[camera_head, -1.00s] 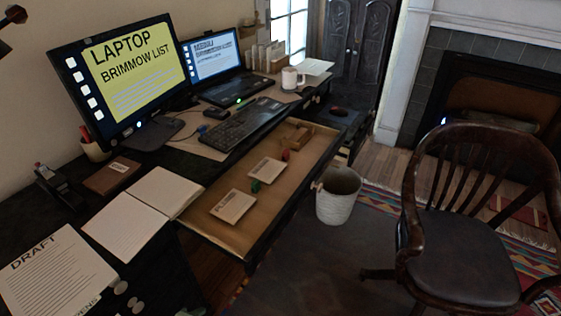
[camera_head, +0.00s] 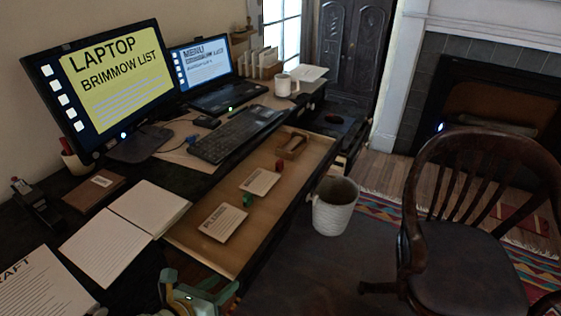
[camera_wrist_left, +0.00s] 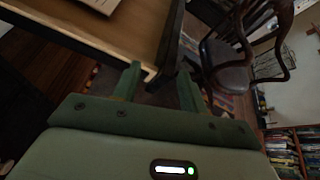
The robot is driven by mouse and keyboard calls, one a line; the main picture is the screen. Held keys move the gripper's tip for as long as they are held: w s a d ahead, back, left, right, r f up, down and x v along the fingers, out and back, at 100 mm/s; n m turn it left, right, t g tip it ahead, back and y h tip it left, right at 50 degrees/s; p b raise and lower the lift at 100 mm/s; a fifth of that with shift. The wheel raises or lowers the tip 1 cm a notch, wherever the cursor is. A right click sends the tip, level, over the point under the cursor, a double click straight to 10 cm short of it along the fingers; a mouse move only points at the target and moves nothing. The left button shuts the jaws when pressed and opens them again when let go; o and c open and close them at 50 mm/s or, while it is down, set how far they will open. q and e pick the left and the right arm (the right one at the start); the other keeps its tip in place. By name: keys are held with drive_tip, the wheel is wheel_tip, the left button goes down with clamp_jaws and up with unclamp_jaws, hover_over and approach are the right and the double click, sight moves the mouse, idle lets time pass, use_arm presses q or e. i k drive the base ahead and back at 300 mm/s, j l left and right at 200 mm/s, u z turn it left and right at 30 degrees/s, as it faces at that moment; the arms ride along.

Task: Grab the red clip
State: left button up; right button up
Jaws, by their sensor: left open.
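A small red clip (camera_head: 279,165) lies in the open desk drawer, towards its right side, between a card and a small wooden tray. My left gripper (camera_head: 198,287) is at the bottom of the head view, open and empty, in front of the drawer's near corner and well short of the clip. In the left wrist view its two green fingers (camera_wrist_left: 160,80) are spread apart, with the drawer's corner beyond them. I cannot make out the red clip in the left wrist view. My right gripper is not in view.
The drawer (camera_head: 206,256) also holds a green clip (camera_head: 247,200), two cards and the wooden tray (camera_head: 292,146). A keyboard (camera_head: 238,134) and an open notebook (camera_head: 125,222) lie on the desk. A white bin (camera_head: 334,208) and a wooden chair (camera_head: 466,225) stand to the right.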

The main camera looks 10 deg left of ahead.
sight(279, 162)
drive_tip(key=i, duration=1.35)
